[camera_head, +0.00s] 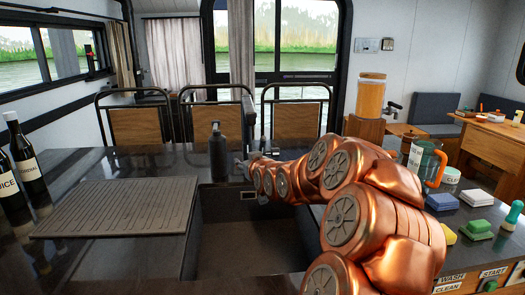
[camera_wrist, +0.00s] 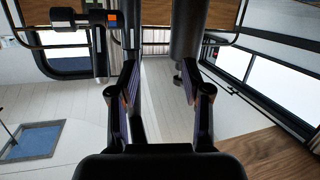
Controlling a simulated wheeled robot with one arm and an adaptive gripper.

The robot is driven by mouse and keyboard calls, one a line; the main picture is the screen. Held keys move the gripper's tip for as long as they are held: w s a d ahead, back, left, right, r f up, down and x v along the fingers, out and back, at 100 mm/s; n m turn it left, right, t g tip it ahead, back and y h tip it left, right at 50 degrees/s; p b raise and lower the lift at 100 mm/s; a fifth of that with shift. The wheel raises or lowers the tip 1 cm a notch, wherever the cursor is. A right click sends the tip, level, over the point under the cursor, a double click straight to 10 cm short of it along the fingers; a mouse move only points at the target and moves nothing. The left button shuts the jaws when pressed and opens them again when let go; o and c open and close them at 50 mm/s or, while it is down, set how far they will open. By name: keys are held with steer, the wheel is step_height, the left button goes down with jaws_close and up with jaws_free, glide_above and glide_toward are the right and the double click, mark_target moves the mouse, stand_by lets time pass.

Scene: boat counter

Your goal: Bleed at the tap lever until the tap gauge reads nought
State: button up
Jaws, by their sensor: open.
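My gripper (camera_head: 250,162) is at the back edge of the sink, just right of a black pump bottle (camera_head: 218,152). In the wrist view my gripper (camera_wrist: 158,72) is open, with nothing clearly held between its fingers. A dark upright post (camera_wrist: 131,25) stands beyond the left finger and seems to be the tap. A dark horizontal piece with an orange patch (camera_wrist: 113,20) lies beside it and may be its lever; I cannot be sure. A dark cylinder (camera_wrist: 189,30) is beyond the right finger. No gauge reading is legible.
The sink (camera_head: 235,240) is sunk in the dark counter, with a ribbed drainboard (camera_head: 120,208) to its left. Dark bottles (camera_head: 25,160) stand at far left. A jug (camera_head: 424,162), sponges (camera_head: 441,202) and a green-handled brush (camera_head: 513,216) are at right. Chairs (camera_head: 294,120) line the back.

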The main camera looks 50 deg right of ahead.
mark_target(264, 144)
steer(key=d+h, duration=0.1)
steer(key=d, duration=0.1)
steer(key=s+d+r, duration=0.1)
steer(key=d, duration=0.2)
steer(key=d+r+m+t+h, duration=0.1)
steer(key=d, duration=0.2)
steer(key=shift+s+d+h, duration=0.25)
steer(key=shift+h, duration=0.05)
steer(key=shift+p+x, duration=0.35)
steer(key=shift+x, duration=2.95)
steer(key=shift+c, duration=0.5)
jaws_close()
